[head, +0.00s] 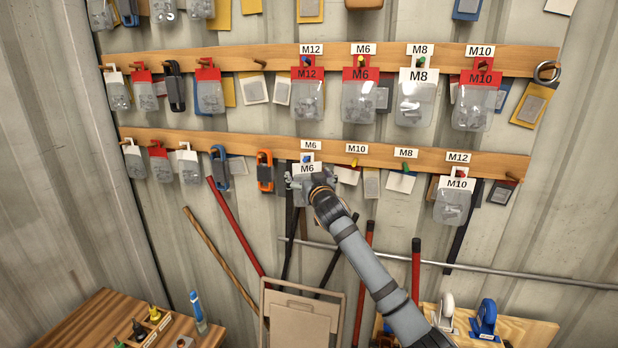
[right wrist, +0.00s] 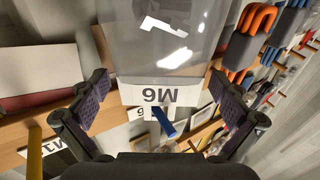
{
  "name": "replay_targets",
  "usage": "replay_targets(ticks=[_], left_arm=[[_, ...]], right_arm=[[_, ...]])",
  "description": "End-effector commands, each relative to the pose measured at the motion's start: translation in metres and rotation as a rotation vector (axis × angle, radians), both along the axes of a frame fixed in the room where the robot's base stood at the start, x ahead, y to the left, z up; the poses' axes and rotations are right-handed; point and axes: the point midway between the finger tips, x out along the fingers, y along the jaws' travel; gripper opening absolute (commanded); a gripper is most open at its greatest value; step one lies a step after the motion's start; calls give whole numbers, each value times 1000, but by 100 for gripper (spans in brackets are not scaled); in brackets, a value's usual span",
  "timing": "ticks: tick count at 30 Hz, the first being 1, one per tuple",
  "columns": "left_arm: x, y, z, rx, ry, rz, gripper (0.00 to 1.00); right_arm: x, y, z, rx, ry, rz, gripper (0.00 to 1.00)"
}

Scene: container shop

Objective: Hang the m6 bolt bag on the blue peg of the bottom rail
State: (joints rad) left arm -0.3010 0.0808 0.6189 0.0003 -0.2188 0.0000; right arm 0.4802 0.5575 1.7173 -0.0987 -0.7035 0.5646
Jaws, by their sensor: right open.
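The M6 bolt bag (head: 306,182), clear with a white header, is at the blue peg (head: 307,157) under the M6 label of the bottom rail (head: 385,158). In the right wrist view the bag (right wrist: 165,50) appears upside down. The blue peg (right wrist: 163,122) sticks out at its header, and the bag looks hung on it. My right gripper (head: 317,180) is in front of the bag and hides its lower right part. In the right wrist view its fingers (right wrist: 157,85) are spread, one to each side of the bag, with gaps. My left gripper is out of view.
Bottom-rail pegs are yellow (head: 354,163), green (head: 404,167) and red; an M10 bag (head: 453,205) hangs at the M12 label. An orange carabiner (head: 265,172) hangs close on the left. The top rail (head: 240,60) holds several bags. Red-handled tools stand below.

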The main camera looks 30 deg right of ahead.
Motion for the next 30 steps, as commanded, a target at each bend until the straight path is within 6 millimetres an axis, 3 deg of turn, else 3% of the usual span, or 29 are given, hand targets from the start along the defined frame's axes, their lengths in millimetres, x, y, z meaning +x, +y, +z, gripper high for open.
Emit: replay_targets(ticks=[5,12,15,21,30], left_arm=[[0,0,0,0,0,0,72],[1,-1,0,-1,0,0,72],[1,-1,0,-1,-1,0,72],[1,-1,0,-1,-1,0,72],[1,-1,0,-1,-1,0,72]], right_arm=[[-25,9,-1,-7,1,2,100],[-84,30,-3,-13,5,3,100],[-97,33,-3,-10,4,-1,100],[-111,39,-3,-5,1,0,100],[-112,40,-3,0,-1,0,100]])
